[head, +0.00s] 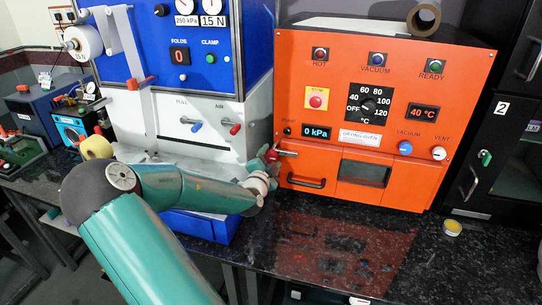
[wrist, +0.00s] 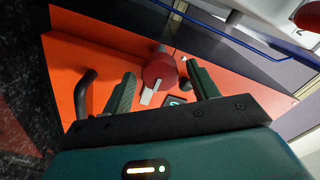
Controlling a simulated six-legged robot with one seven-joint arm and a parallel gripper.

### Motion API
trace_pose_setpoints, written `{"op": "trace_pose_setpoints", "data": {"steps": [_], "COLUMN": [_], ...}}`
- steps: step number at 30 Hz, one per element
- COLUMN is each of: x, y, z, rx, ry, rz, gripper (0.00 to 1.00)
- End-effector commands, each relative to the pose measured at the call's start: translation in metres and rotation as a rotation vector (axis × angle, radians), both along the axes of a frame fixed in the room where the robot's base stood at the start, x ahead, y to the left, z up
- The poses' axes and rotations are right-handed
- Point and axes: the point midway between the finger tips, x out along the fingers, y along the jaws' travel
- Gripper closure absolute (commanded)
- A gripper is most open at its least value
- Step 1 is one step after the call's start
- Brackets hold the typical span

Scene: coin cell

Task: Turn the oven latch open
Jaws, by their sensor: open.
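The orange oven (head: 455,80) stands on the dark counter at the right in the head view. Its latch (head: 288,153) is a small silver lever with a red part at the oven's left front edge. In the wrist view the latch (wrist: 158,70) shows as a red round body with a silver tab, between my open fingers. My gripper (wrist: 162,70) is open, one finger on each side of the latch, with no clear contact. In the head view my gripper (head: 270,166) is at the latch, small and partly hidden by my wrist.
A black door handle (head: 305,182) sits just below the latch and also shows beside the left finger in the wrist view (wrist: 84,92). A blue and white press (head: 205,140) stands close on the left. The counter (head: 330,245) before the oven is clear. A yellow-topped tin (head: 452,227) is at right.

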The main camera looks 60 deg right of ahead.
Motion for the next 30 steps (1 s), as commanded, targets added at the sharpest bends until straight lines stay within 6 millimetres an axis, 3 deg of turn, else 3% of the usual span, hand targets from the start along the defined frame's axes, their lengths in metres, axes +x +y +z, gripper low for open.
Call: {"op": "trace_pose_setpoints", "data": {"steps": [6,15,24,30], "x": [0.006,0.007,0.007,0.007], "y": [-0.02,-0.021,-0.021,-0.022], "z": [0.0,0.0,0.0,0.0], "rx": [0.0,0.002,0.001,0.002], "ry": [0.001,0.0,-0.001,-0.005], "rz": [0.002,0.002,0.002,0.002], "gripper": [0.41,0.43,1.0,1.0]}}
